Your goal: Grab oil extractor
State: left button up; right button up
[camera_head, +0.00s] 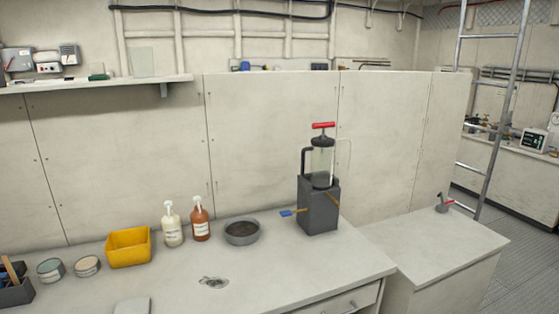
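The oil extractor (322,163) is a clear cylinder with a black cap, a red T-shaped handle on top and a dark side handle. It stands upright in or on a dark grey box (318,207) near the right end of the bench. Its lowest part is hidden by the box. A thin pale tube curves off its right side. Neither of my grippers shows in the head view.
The white bench (270,285) also holds a dark round pan (242,232), two pump bottles (200,220), a yellow bin (128,248), tins (87,266) and a tool box (15,290). A blue-tipped brush (291,212) is beside the grey box. A lower counter (440,255) adjoins at right.

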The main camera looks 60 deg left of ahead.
aim_at(321, 149)
jog(key=l+u, duration=0.1)
jog(key=u, duration=1.35)
